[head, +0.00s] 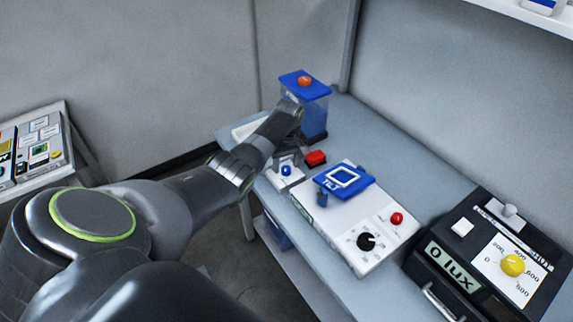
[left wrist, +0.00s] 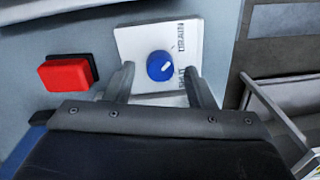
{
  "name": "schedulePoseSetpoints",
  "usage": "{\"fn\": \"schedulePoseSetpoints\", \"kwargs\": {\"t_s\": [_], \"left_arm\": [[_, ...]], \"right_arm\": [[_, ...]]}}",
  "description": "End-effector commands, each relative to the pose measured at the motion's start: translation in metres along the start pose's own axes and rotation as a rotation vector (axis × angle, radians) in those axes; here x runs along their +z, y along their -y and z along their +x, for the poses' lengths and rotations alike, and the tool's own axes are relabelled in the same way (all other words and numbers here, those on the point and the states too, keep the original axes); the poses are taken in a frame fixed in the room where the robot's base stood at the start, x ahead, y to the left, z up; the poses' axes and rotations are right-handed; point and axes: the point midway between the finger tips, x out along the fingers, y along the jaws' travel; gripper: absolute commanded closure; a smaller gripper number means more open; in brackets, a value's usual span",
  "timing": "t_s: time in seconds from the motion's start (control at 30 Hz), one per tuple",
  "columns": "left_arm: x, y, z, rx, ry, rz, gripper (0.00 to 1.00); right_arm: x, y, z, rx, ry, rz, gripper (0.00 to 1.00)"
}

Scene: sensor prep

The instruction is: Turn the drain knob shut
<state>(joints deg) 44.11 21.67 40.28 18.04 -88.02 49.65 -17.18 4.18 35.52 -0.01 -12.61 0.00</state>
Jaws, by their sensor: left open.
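The drain knob (left wrist: 160,66) is a round blue knob on a white plate (left wrist: 130,42) lettered DRAIN and, lower down, a partly legible SHUT. Its white pointer mark slants toward the upper right, on the DRAIN side. In the head view the knob (head: 286,170) sits on its small white block at the table's left edge. My left gripper (left wrist: 158,84) is open, one finger to each side of the knob in the wrist view, with a gap on both sides. In the head view the left gripper (head: 284,152) is just above and behind the knob. My right gripper is not in view.
A red block (head: 316,158) lies right beside the knob. A white device (head: 335,232) with a blue platform and a black lux box (head: 462,275) stand to the right.

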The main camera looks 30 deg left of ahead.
Motion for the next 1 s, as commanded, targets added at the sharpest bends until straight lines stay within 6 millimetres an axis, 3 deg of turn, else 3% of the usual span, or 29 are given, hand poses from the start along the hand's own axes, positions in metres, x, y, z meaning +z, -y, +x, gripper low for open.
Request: {"fn": "schedulePoseSetpoints", "kwargs": {"t_s": [0.43, 0.8, 1.0], "left_arm": [[0.0003, -0.0002, 0.0091, 0.001, 0.000, 0.000, 0.50], [0.0002, -0.0003, 0.0087, 0.001, 0.000, 0.001, 0.95], [0.0002, -0.0003, 0.0083, 0.001, -0.001, 0.018, 0.95]], "right_arm": [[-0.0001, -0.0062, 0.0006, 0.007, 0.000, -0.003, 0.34], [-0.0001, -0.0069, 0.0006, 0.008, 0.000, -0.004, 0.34], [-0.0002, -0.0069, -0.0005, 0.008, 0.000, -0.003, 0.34]]}}
